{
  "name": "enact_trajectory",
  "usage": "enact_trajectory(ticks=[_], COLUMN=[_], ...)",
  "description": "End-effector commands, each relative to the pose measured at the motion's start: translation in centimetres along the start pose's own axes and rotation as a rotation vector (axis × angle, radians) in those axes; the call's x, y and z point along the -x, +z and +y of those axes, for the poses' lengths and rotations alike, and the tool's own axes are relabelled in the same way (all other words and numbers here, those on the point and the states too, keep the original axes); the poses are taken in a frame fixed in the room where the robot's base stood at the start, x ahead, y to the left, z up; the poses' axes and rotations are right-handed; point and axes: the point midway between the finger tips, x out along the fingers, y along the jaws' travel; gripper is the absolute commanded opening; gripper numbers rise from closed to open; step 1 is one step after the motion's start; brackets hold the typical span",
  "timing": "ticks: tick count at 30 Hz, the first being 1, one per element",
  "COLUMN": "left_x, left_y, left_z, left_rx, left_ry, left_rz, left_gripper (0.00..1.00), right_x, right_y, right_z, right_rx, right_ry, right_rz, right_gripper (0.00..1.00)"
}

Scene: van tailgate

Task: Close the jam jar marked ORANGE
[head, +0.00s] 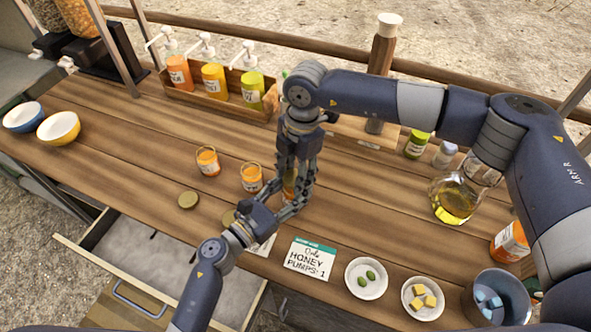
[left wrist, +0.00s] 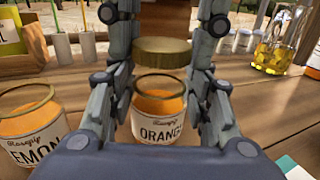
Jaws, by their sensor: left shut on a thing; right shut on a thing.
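The jam jar marked ORANGE (left wrist: 158,115) stands upright and open between the fingers of my left gripper (head: 287,203), which is shut on it. In the head view the jar (head: 289,187) is mostly hidden by the grippers. A gold lid (left wrist: 162,51) is just above the jar mouth, with a small gap below it. My right gripper (head: 296,172) points down over the jar and is shut on this lid. The LEMON jar (left wrist: 30,125) stands open to the left. Another open orange-coloured jar (head: 207,161) stands further left.
Two loose lids lie on the table, one (head: 188,200) clear and one (head: 229,217) near my left gripper. A HONEY card (head: 310,258), small dishes (head: 366,279) and an oil jug (head: 456,200) are to the right. A pump-bottle rack (head: 215,102) stands behind. An open drawer (head: 130,262) is in front.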

Motion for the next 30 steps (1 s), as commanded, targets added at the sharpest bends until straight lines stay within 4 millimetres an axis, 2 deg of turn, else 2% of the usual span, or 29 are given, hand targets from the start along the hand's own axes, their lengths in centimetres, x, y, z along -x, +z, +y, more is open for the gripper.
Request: enact_trajectory(ticks=[1, 11, 20, 25, 26, 27, 29, 30], left_x=[-0.1, -0.1, -0.1, -0.1, -0.1, -0.1, -0.1, -0.1], left_y=[0.2, 0.3, 0.4, 0.4, 0.4, 0.4, 0.4, 0.4], left_z=[-0.3, -0.4, -0.5, -0.6, -0.6, -0.6, -0.6, -0.6], left_rx=[0.007, 0.011, 0.013, 0.014, 0.014, 0.014, 0.014, 0.013], left_ry=[-0.008, -0.012, -0.014, -0.015, -0.015, -0.015, -0.015, -0.015], left_rz=[-0.007, -0.012, -0.015, -0.015, -0.015, -0.015, -0.015, -0.015], left_gripper=[0.03, 0.03, 0.02, 0.02, 0.0, 0.0, 0.0, 0.0], right_x=[-0.9, -1.2, -1.6, -2.0, -2.0, -1.9, -1.9, -1.9], right_y=[0.1, 0.2, 0.3, 0.4, 0.4, 0.5, 0.5, 0.5], right_z=[-0.4, -0.4, -0.4, -0.4, -0.4, -0.4, -0.4, -0.4], right_rx=[-0.002, -0.003, -0.003, -0.004, -0.004, -0.004, -0.004, -0.004], right_ry=[-0.011, -0.01, -0.009, -0.007, -0.007, -0.007, -0.008, -0.009], right_rz=[0.0, -0.002, -0.003, -0.003, -0.003, -0.004, -0.005, -0.005], right_gripper=[0.34, 0.36, 0.32, 0.37, 0.58, 0.67, 0.8, 0.8])
